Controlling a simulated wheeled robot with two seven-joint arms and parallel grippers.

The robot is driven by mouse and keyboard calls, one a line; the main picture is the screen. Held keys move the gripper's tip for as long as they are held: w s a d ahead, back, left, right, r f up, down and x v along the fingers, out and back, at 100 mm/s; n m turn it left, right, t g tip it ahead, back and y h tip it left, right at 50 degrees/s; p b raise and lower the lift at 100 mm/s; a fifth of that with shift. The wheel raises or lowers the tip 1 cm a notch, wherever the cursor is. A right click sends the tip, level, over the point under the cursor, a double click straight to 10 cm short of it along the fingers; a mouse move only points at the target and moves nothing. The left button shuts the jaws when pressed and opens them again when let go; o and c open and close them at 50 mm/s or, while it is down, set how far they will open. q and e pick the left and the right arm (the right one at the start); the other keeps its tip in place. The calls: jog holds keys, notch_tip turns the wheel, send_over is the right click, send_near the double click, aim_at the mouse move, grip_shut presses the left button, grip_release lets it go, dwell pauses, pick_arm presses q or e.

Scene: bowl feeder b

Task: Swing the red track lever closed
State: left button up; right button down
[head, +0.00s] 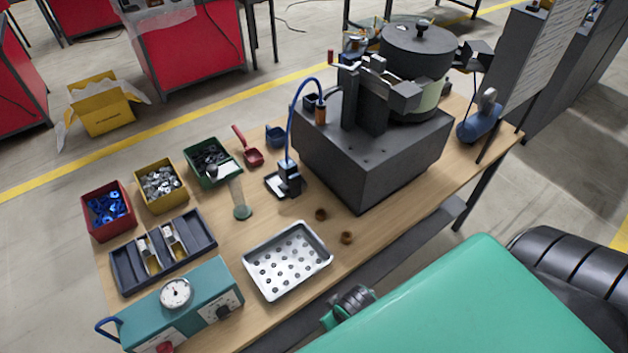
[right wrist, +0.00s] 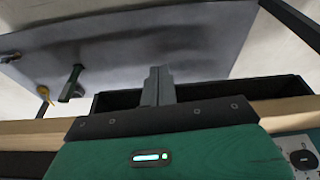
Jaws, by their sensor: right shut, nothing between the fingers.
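A small red handle (head: 331,57), which looks like the track lever, stands at the left end of the feeder's track. The grey track (head: 377,88) and the round bowl (head: 417,52) sit on a dark grey box (head: 372,148). The handle is too small to tell its exact angle. My right gripper (right wrist: 158,80) shows in the right wrist view, its grey fingers shut together and empty. The red handle cannot be made out in that view, and neither gripper's fingers can be made out in the head view.
A teal box with a dial (head: 205,300), a perforated metal tray (head: 287,294) and a dark divided tray (head: 200,222) stand on the wooden table. Bins, including a red bin (head: 88,225), line its left side. A blue object (head: 480,122) is right of the feeder.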

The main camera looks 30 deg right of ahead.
jog(key=w+a+r+m+t+y, duration=0.1)
jog(key=w+a+r+t+y, duration=0.25)
jog(key=w+r, duration=0.5)
jog(key=w+a+r+m+t+y, duration=0.2)
jog(key=w+a+r+t, duration=0.25)
jog(key=w+r, duration=0.4)
jog(key=w+r+m+t, duration=0.3)
jog(key=r, duration=0.5)
jog(key=w+r+m+t+y, duration=0.1)
jog(key=w+r+m+t, duration=0.2)
jog(key=r, duration=0.4)
jog(key=w+r+m+t, duration=0.2)
jog(key=r+m+t, duration=0.15)
jog(key=r, duration=0.45)
jog(key=w+d+r+m+t+h, duration=0.2)
jog(key=d+r+m+t+h, duration=0.35)
jog(key=r+m+h, duration=0.4)
jog(key=m+g+h, duration=1.2)
jog(key=m+g, duration=0.3)
jog(key=m, duration=1.2)
send_near(330, 56)
jog(key=p+x, duration=0.5)
jog(key=x, duration=0.1)
jog(key=shift+r+p, duration=0.15)
jog(key=shift+p, duration=0.25)
jog(key=shift+w+d, duration=0.3)
jog(key=shift+d, duration=0.05)
